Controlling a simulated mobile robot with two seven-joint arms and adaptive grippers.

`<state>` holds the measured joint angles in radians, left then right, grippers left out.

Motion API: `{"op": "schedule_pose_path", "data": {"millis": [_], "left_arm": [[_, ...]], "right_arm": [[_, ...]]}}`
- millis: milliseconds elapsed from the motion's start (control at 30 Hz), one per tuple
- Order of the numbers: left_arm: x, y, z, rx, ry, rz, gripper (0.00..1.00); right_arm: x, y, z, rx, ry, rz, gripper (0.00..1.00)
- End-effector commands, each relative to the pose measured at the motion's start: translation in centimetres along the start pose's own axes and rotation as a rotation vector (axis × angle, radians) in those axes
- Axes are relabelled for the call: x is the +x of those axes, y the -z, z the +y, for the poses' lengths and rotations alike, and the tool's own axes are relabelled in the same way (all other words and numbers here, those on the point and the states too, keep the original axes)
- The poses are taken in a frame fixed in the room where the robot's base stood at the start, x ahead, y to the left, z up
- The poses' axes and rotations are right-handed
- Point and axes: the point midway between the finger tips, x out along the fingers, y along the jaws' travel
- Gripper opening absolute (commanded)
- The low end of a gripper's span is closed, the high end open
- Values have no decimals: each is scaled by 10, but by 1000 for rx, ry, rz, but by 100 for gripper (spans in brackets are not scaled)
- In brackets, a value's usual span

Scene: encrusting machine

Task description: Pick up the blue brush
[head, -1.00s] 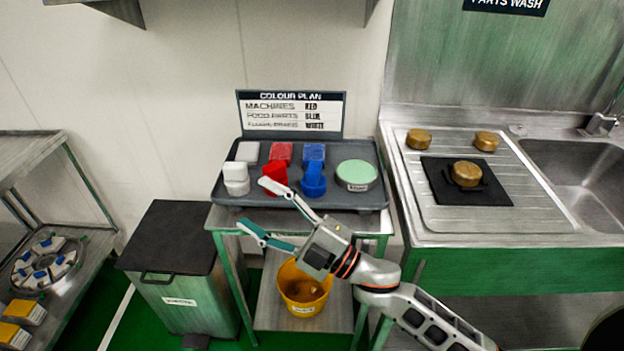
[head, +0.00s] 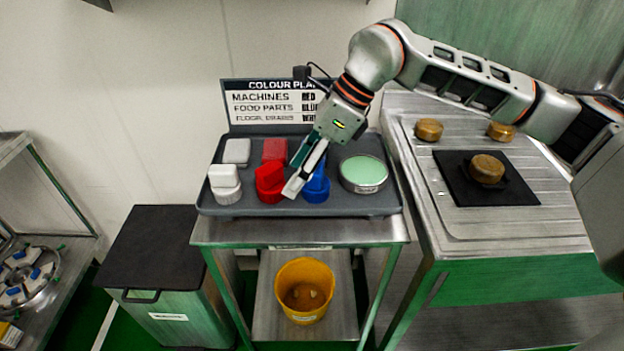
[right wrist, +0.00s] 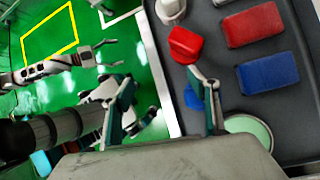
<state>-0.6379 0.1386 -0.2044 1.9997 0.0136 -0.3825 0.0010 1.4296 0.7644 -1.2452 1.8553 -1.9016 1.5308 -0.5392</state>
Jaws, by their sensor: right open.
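The blue brush (head: 318,188) stands on the front of the grey tray (head: 230,206), its upper part partly hidden behind my right gripper (head: 300,182). My right gripper is open and comes down from above at a slant, its fingers at the brush. In the right wrist view the fingers are apart, and part of the blue brush (right wrist: 192,98) shows close to the inner side of one finger. I cannot tell whether they touch. Another gripper, seemingly my left one (right wrist: 108,54), shows small over the floor in the right wrist view.
A red brush (head: 268,182) stands close left of the gripper, with a white brush (head: 225,184) beyond it. Red (head: 275,150) and blue (right wrist: 267,73) blocks lie behind. A round green-topped tin (head: 364,173) stands right. A yellow bucket (head: 304,290) sits below.

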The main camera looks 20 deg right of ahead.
Motion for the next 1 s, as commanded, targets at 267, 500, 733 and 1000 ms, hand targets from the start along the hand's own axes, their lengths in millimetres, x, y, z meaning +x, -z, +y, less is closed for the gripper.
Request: {"op": "schedule_pose_path", "data": {"millis": [267, 500, 733, 1000], "left_arm": [[9, -21, 3, 2, -1, -14, 69], [10, -27, 3, 5, -2, -22, 69], [10, -27, 3, 7, -1, -22, 69], [11, -31, 4, 9, -2, -26, 69]], "right_arm": [[-18, 38, -50, 1, 159, 130, 60], [0, 42, -53, 3, 158, 132, 60], [17, 44, -56, 2, 159, 130, 60], [54, 49, -61, 3, 157, 130, 60]]}}
